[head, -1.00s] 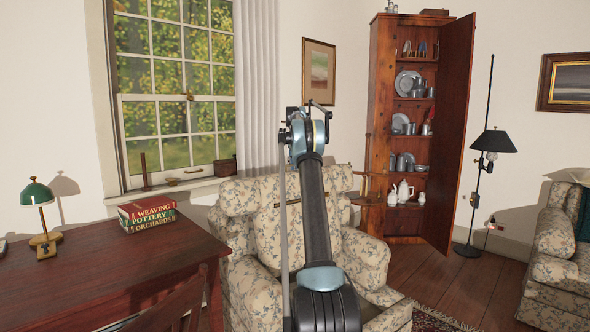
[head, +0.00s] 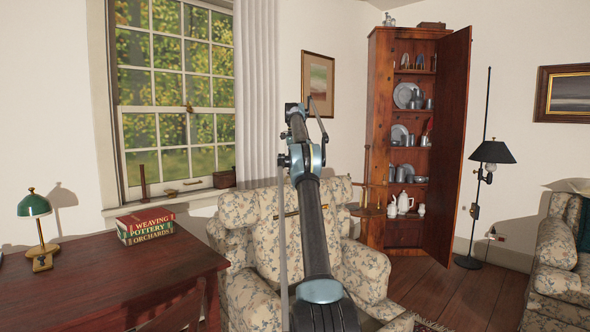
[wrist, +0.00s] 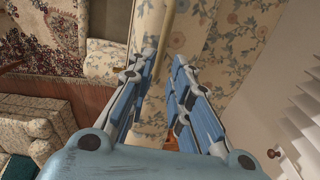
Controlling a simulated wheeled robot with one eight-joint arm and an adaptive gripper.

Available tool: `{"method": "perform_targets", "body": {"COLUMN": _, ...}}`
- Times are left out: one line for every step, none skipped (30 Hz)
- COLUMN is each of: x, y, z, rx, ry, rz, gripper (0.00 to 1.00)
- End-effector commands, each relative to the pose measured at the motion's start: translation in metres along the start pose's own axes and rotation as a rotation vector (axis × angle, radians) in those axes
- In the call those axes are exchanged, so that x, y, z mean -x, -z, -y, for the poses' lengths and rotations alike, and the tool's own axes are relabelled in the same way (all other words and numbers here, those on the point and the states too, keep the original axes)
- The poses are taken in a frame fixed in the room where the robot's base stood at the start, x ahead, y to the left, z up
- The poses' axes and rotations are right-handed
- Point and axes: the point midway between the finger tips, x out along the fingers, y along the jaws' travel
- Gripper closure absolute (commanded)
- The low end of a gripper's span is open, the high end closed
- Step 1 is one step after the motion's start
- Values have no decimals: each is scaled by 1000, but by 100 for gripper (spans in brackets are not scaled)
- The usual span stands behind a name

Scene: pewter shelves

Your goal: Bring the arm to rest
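My arm (head: 312,220) reaches out in front of me, over the armchair (head: 265,230), in the head view. Its far end is at upper centre, and my gripper's fingers cannot be made out there. In the wrist view my gripper (wrist: 164,60) shows its two blue-and-grey fingers apart, with a gap between them. Nothing is held in the gap. Floral fabric, seemingly the armchair (wrist: 212,45), lies beyond the fingertips. I cannot tell how far it is from them.
A desk (head: 110,275) with a lamp (head: 34,206) and books (head: 146,225) stands left. A corner cabinet (head: 382,130) with its door open holds pewter. A floor lamp (head: 492,153) and a sofa (head: 555,265) are right. Some wooden floor (head: 460,295) is clear.

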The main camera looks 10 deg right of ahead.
Motion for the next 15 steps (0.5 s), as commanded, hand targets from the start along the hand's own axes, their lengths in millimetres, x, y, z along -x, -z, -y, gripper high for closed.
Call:
{"method": "perform_targets", "body": {"x": 0, "y": 0, "z": 0, "rx": 0, "ry": 0, "rz": 0, "gripper": 82}}
{"method": "perform_targets", "body": {"x": 0, "y": 0, "z": 0, "rx": 0, "ry": 0, "rz": 0, "gripper": 82}}
{"method": "perform_targets", "body": {"x": 1, "y": 0, "z": 0, "rx": 0, "ry": 0, "rz": 0, "gripper": 82}}
{"method": "perform_targets", "body": {"x": 1, "y": 0, "z": 0, "rx": 0, "ry": 0, "rz": 0, "gripper": 82}}
{"method": "perform_targets", "body": {"x": 0, "y": 0, "z": 0, "rx": 0, "ry": 0, "rz": 0, "gripper": 82}}
{"method": "perform_targets", "body": {"x": 0, "y": 0, "z": 0, "rx": 0, "ry": 0, "rz": 0, "gripper": 82}}
{"method": "perform_targets", "body": {"x": 0, "y": 0, "z": 0, "rx": 0, "ry": 0, "rz": 0, "gripper": 82}}
{"method": "perform_targets", "body": {"x": 0, "y": 0, "z": 0, "rx": 0, "ry": 0, "rz": 0, "gripper": 82}}
{"method": "perform_targets", "body": {"x": 0, "y": 0, "z": 0, "rx": 0, "ry": 0, "rz": 0, "gripper": 82}}
{"method": "perform_targets", "body": {"x": 1, "y": 0, "z": 0, "rx": 1, "ry": 0, "rz": 0, "gripper": 82}}
{"method": "perform_targets", "body": {"x": 1, "y": -1, "z": 0, "rx": 2, "ry": 0, "rz": 0, "gripper": 82}}
{"method": "perform_targets", "body": {"x": 2, "y": -2, "z": -1, "rx": 5, "ry": 1, "rz": 0, "gripper": 82}}
{"method": "perform_targets", "body": {"x": 4, "y": -3, "z": -2, "rx": 9, "ry": 1, "rz": -1, "gripper": 82}}
{"method": "perform_targets", "body": {"x": 6, "y": -4, "z": -4, "rx": 14, "ry": 2, "rz": -1, "gripper": 82}}
{"method": "perform_targets", "body": {"x": 9, "y": -7, "z": -6, "rx": 24, "ry": 4, "rz": -2, "gripper": 82}}
